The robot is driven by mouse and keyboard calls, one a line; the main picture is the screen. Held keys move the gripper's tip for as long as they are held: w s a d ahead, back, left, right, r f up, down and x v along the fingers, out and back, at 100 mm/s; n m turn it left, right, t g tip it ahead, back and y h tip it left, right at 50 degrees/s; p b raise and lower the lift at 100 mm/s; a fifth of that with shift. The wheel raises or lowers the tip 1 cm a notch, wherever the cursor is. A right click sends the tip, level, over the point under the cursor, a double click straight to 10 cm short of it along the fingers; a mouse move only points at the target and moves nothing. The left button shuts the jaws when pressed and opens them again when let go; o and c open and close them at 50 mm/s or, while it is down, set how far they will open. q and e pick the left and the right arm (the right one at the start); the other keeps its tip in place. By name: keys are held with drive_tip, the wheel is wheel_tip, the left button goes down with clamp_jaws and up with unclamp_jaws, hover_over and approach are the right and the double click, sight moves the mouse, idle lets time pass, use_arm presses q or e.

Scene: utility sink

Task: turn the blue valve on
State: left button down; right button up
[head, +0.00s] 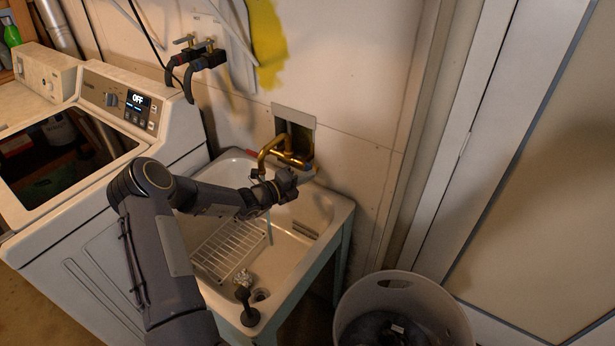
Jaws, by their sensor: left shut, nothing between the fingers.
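The brass faucet (283,155) is mounted on the wall above the white utility sink (335,207). A small red part, which looks like a valve handle (251,153), shows at its left. My right gripper is out of view.
A washing machine (75,220) stands left, and a grey bin (400,290) stands right. Hose taps (197,55) are on the wall above.

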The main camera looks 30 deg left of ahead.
use_arm(q)
drive_tip(key=shift+a+r+n, duration=0.1)
drive_tip(key=shift+a+n, duration=0.15)
drive_tip(key=shift+n, duration=0.35)
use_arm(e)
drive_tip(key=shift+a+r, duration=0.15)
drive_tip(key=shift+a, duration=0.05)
use_arm(q)
drive_tip(key=shift+d, duration=0.1)
